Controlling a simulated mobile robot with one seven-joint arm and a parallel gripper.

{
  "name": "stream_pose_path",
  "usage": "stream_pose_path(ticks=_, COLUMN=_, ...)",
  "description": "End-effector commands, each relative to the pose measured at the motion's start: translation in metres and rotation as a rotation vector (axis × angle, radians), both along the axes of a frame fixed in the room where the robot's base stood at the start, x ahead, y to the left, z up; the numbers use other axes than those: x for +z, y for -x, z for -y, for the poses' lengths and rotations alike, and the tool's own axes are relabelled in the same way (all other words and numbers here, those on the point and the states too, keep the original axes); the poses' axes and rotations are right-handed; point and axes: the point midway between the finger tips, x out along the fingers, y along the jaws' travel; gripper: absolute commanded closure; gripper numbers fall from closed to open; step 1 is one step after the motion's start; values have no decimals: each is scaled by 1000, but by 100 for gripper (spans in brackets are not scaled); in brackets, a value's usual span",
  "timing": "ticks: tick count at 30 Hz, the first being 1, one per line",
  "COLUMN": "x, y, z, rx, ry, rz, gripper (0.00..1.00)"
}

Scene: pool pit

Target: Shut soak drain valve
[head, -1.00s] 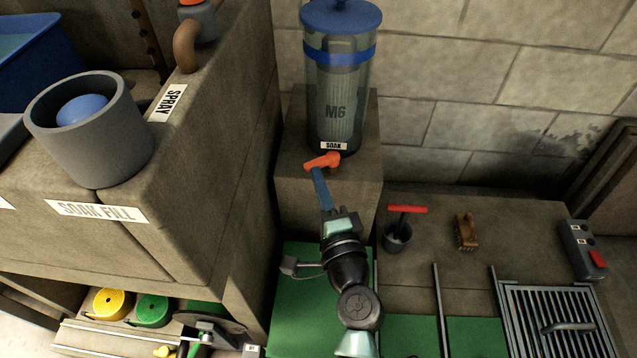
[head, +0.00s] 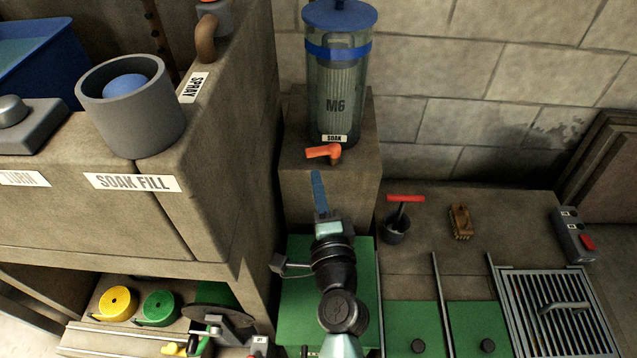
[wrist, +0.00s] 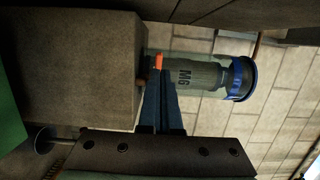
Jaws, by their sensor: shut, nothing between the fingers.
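The soak drain valve has an orange lever handle (head: 323,152) on the front of the stone pedestal, just below the clear canister (head: 335,80) marked M6 and SOAK. The lever points to the left, roughly level, in the head view. My gripper (head: 317,174) is shut and empty, its blue fingers pointing up just below the lever with a small gap in the head view. In the wrist view the orange handle (wrist: 159,62) shows at the tips of the blue fingers (wrist: 161,85). The wrist view does not show clearly whether they touch.
The stone pedestal (head: 345,190) stands beside the bench with the SOAK FILL label (head: 133,182). To the right are a small pot (head: 396,231) with a red-handled tool, a brown brush (head: 460,222), a switch box (head: 574,236) and a metal grate (head: 560,320). A block wall closes the back.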

Motion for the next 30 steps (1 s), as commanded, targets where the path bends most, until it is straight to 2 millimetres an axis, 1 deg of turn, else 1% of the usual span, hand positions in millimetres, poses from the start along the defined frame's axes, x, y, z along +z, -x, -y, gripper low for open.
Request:
stream_pose_path(ticks=1, x=2, y=13, z=-11, rx=8, ry=-1, rz=-4, gripper=100)
stream_pose_path(ticks=6, x=2, y=44, z=-31, rx=7, ry=-2, rz=-3, gripper=100)
stream_pose_path(ticks=12, x=0, y=71, z=-48, rx=6, ry=-1, rz=-2, gripper=100)
stream_pose_path(ticks=18, x=0, y=81, z=-54, rx=4, ry=-1, rz=-1, gripper=100)
stream_pose_path(ticks=30, x=0, y=81, z=-54, rx=4, ry=-1, rz=-1, gripper=100)
